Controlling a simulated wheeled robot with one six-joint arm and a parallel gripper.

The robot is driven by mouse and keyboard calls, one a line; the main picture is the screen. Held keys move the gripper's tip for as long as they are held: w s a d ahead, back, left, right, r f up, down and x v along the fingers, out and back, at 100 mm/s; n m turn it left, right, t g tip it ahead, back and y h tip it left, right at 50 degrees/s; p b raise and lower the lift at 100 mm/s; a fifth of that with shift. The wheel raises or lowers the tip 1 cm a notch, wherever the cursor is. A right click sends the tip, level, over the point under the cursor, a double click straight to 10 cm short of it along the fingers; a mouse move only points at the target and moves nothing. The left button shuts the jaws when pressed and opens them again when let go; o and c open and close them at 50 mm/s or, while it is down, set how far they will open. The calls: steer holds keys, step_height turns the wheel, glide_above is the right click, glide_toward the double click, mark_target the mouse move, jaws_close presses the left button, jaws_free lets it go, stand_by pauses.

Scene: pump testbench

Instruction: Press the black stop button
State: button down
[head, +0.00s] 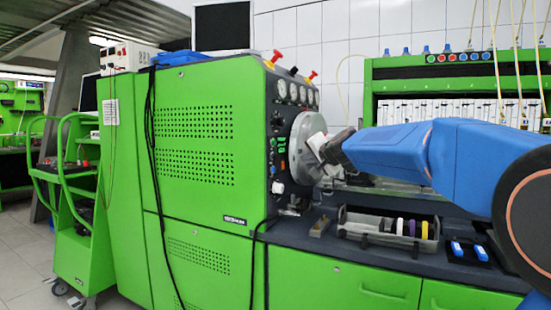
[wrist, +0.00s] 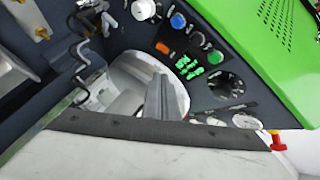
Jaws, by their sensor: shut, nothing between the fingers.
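The control panel (head: 278,140) is the dark end face of the green testbench, carrying small buttons and gauges. In the wrist view it shows a blue button (wrist: 178,20), a green button (wrist: 215,57), an orange rectangle (wrist: 162,48) and a white knob (wrist: 143,9). A small round button (wrist: 197,39) sits between blue and green; I cannot tell if it is the black stop button. My gripper (head: 322,150) is shut and empty, in front of the round grey disc (head: 302,135), right of the panel.
Green lit digits (wrist: 188,66) and a black dial (wrist: 225,85) are on the panel. Red-topped valves (head: 277,56) stand above the gauges (head: 292,91). A tray (head: 375,238) of rings and blue items (head: 457,249) lie on the bench below my arm.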

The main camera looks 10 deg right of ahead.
steer(key=w+a, duration=0.5)
steer(key=a, duration=0.2)
stand_by(0.4)
steer(key=shift+w+a, duration=0.1)
steer(key=shift+a, duration=0.05)
stand_by(1.9)
steer(key=shift+w+a, duration=0.45)
steer(key=shift+a, duration=0.1)
stand_by(1.0)
steer(key=shift+s+d, duration=0.55)
steer(key=shift+d, duration=0.25)
stand_by(0.3)
steer(key=shift+s+d, duration=0.75)
steer(key=shift+d, duration=0.25)
steer(key=shift+s+d, duration=0.75)
steer(key=shift+d, duration=0.2)
